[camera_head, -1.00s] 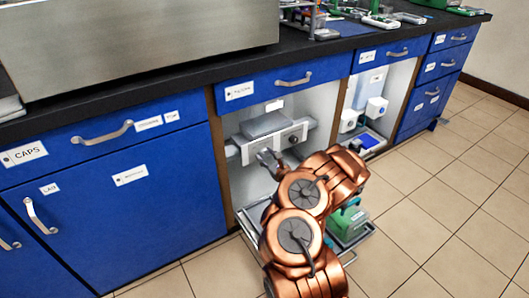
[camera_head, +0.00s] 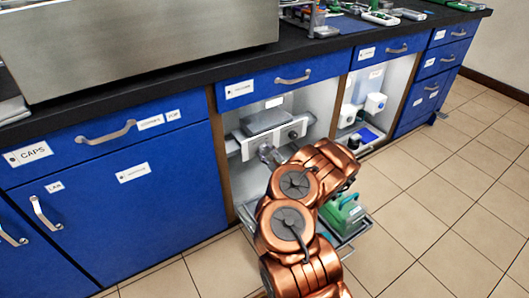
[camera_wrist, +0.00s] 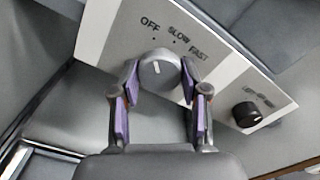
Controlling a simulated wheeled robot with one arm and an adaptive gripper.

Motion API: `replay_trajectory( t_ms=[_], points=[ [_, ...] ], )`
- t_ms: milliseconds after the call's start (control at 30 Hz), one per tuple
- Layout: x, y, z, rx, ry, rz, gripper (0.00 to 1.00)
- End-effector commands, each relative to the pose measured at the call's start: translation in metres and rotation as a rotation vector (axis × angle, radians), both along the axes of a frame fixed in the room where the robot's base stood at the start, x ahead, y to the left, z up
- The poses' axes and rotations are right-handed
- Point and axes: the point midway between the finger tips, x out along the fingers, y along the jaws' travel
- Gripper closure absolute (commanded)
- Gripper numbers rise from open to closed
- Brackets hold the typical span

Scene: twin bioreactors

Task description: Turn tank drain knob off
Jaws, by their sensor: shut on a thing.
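A grey round knob (camera_wrist: 158,72) with a white mark sits on a pale panel (camera_wrist: 222,62) in the wrist view. The panel reads OFF, SLOW and FAST around it. The white mark points upward in the picture, roughly toward the OFF and SLOW side; its exact setting is hard to tell. My gripper (camera_wrist: 160,84) has a purple-padded finger on each side of the knob and is shut on it. In the head view my gripper (camera_head: 270,154) is at the front of the white unit (camera_head: 250,146) inside the open cabinet; the grey knob is hidden there.
A smaller black knob (camera_wrist: 247,114) is on the same panel, to the right. A grey block (camera_head: 264,122) sits on top of the unit. A green container (camera_head: 342,216) stands on a low tray beside my arm. The cabinet's side walls are close; the tiled floor at right is clear.

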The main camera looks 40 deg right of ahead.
Motion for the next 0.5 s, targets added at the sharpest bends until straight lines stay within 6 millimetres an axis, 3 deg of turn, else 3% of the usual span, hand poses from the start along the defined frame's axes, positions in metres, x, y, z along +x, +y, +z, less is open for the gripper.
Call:
replay_trajectory(
  t_ms=[100, 133, 367, 500],
  points=[
    [0.0011, 0.0014, 0.0011, -0.001, -0.002, 0.004, 0.9],
    [0.0011, 0.0014, 0.0011, -0.001, -0.002, 0.004, 0.54],
    [0.0002, 0.0001, 0.0007, 0.0, -0.002, 0.001, 0.3],
    [-0.0001, -0.0004, 0.0004, 0.0, -0.001, 0.0, 0.3]
  ],
)
